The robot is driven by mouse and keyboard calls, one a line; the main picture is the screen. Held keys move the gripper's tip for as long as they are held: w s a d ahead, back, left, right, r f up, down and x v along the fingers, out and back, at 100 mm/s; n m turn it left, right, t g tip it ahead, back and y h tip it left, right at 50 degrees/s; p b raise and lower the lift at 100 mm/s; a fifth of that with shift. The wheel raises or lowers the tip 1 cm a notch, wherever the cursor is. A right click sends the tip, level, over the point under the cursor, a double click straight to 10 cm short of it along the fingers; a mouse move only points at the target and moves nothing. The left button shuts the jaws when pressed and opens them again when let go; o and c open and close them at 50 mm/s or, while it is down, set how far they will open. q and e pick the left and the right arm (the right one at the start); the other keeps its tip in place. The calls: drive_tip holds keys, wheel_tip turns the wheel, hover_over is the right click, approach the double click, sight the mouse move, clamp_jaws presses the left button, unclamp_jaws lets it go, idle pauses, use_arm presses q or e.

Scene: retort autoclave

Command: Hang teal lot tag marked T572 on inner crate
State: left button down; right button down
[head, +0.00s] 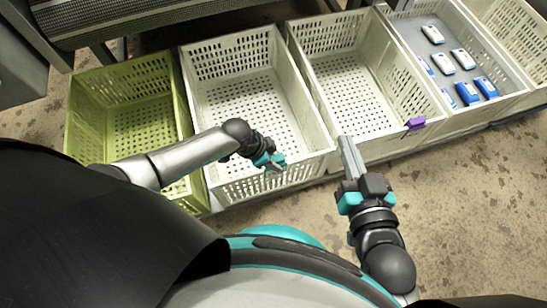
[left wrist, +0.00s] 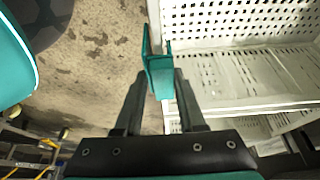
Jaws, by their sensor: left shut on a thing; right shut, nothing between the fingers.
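My left gripper (head: 275,166) is shut on the teal tag, which shows clearly between its fingers in the left wrist view (left wrist: 158,72). The tag has a folded, hook-like shape; I cannot read any marking on it. In the head view the gripper is at the front wall of the left white crate (head: 262,188), near its right corner. In the left wrist view the tag appears beside a white crate wall (left wrist: 250,75); I cannot tell whether they touch. My right gripper (head: 348,158) is shut and empty, in front of the second white crate (head: 385,148).
A purple tag (head: 415,124) hangs on the second white crate's front rim. A green crate (head: 185,190) stands at the left. A grey bin (head: 510,103) with several blue and white items is at the right, with another white crate (head: 525,40) beyond. The front floor is clear.

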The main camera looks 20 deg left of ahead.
use_arm(q)
drive_tip(key=shift+f+b, duration=0.55)
drive_tip(key=shift+f, duration=0.25)
drive_tip(key=shift+f, duration=0.6)
drive_tip(key=shift+c, duration=2.1)
unclamp_jaws()
drive_tip(key=p+v, duration=1)
drive_tip(key=v, duration=0.5)
drive_tip(key=shift+r, duration=0.1)
